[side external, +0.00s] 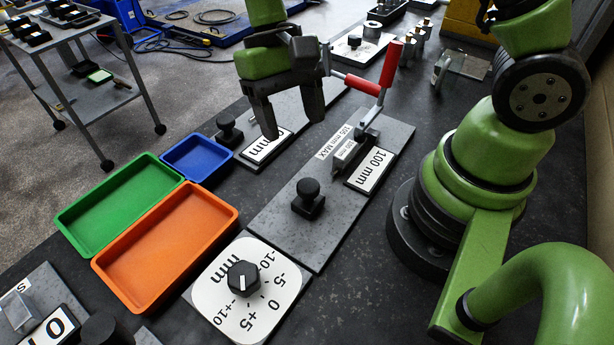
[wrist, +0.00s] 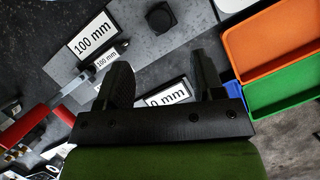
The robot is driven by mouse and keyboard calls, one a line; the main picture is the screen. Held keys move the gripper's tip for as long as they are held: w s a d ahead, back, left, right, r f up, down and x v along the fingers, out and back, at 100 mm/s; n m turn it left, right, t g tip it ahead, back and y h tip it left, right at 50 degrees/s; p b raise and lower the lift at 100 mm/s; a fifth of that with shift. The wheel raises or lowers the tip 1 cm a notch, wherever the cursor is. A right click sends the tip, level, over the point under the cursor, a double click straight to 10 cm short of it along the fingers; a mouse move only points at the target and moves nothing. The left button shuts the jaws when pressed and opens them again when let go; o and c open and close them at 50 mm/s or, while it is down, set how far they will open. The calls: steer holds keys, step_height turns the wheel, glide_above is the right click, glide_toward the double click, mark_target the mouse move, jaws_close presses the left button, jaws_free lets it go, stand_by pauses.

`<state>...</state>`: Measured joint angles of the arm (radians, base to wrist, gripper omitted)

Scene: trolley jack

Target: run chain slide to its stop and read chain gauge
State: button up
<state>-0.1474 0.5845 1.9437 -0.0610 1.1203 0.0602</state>
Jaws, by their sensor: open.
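My gripper (side external: 289,117) is open and empty, pointing down above a grey plate with a part-hidden "0 mm" label (side external: 266,147). In the wrist view its two fingers (wrist: 162,75) stand apart, with the same label (wrist: 168,97) between and beyond them. A small black knob (side external: 228,131) stands left of that label. The nearer grey plate (side external: 296,242) bears a black knob (side external: 309,196), a "100 mm" label (side external: 371,170), a smaller label, a "105 mm MAX" label (side external: 334,141) and a red-handled lever (side external: 370,84). No visible label says which slide or gauge is the chain one.
A white dial (side external: 212,292) marked from -10 to +10 has a black pointer knob (side external: 243,278). Green (side external: 74,222), orange (side external: 114,275) and blue (side external: 203,175) trays lie left of the plates. Several metal parts (side external: 419,40) stand at the back.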

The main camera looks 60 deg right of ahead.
mark_target(308, 185)
steer(key=x, duration=1)
steer(key=shift+s+f, duration=0.1)
